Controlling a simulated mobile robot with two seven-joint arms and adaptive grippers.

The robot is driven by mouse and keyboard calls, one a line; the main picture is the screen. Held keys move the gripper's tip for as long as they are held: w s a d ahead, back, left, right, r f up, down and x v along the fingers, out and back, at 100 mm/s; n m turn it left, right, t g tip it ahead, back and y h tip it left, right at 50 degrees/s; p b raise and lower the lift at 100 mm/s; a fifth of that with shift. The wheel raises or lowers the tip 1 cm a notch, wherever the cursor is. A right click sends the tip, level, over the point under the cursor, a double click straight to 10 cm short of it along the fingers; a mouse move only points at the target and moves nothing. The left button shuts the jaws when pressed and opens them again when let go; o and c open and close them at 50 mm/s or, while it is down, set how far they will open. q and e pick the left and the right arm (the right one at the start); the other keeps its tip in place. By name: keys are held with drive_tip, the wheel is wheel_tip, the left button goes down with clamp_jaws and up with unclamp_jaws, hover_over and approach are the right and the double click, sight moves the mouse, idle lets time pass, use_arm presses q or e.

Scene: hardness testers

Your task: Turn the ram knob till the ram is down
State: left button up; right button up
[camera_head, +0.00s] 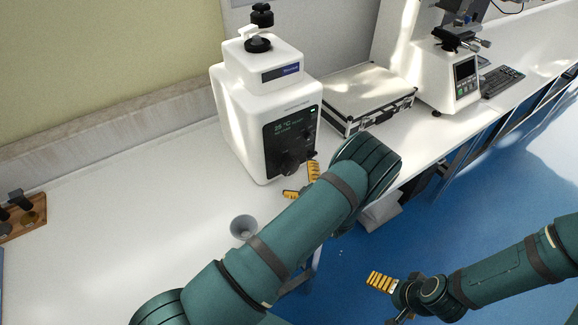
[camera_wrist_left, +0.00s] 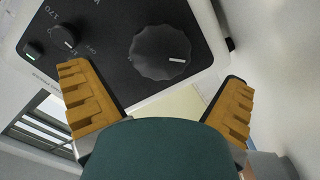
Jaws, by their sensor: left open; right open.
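A white machine (camera_head: 252,108) stands on the bench with a dark control panel on its front. A large black scalloped knob (camera_wrist_left: 162,52) with a white line pointing right sits on that panel in the left wrist view; I take it as the ram knob. In the head view it shows low on the panel (camera_head: 289,164). My left gripper (camera_wrist_left: 156,74) is open, its yellow fingers apart on either side of the knob's lower edge. I cannot tell whether they touch anything. My right gripper (camera_head: 386,299) is open and empty over the blue floor.
A smaller knob (camera_wrist_left: 65,38) with a printed scale is beside the large one. A grey cup (camera_head: 243,227) stands in front of the machine. A silver case (camera_head: 366,95) and another white tester (camera_head: 447,75) stand to the right. The bench at left is mostly clear.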

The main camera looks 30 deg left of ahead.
sight(292, 169)
use_arm(q)
drive_tip(key=shift+x, duration=2.65)
drive_tip(key=c, duration=1.1)
